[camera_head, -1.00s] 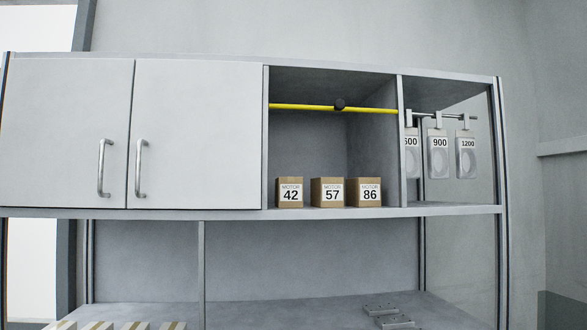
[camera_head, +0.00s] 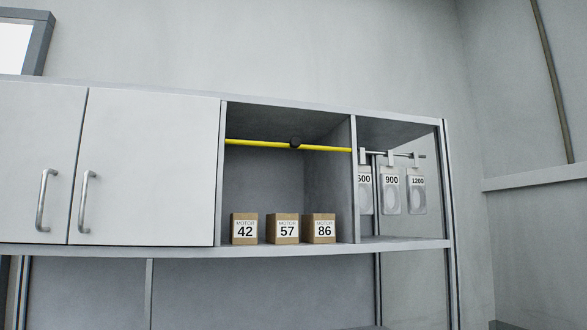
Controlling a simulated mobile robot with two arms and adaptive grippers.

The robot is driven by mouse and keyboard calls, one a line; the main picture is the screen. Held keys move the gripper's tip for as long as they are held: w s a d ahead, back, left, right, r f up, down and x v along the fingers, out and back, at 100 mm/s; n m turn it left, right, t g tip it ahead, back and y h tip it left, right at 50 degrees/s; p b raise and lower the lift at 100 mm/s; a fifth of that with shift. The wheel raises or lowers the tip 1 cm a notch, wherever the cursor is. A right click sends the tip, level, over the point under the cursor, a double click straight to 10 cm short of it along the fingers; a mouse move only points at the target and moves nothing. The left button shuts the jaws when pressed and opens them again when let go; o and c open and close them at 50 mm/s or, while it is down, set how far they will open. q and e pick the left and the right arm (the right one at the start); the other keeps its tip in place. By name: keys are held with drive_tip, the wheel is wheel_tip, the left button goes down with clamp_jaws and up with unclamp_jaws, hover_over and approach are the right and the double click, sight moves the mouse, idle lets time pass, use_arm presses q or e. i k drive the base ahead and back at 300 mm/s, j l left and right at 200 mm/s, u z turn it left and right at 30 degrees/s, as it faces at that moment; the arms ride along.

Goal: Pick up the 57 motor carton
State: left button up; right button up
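The 57 motor carton (camera_head: 283,229) is a small brown box with a white label reading MOTOR 57. It stands upright on the floor of an open cabinet compartment, between the 42 carton (camera_head: 244,229) on its left and the 86 carton (camera_head: 319,229) on its right. Narrow gaps separate the cartons. Neither of my grippers shows in the head view.
A yellow bar (camera_head: 258,143) with a dark knob (camera_head: 295,142) crosses the compartment above the cartons. Closed white doors (camera_head: 150,170) with handles are to the left. Labelled packs, such as the 900 pack (camera_head: 391,190), hang from a rod to the right. The shelf's front edge (camera_head: 310,249) lies below.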

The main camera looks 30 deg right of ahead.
sight(281, 229)
drive_tip(key=z, duration=1.2)
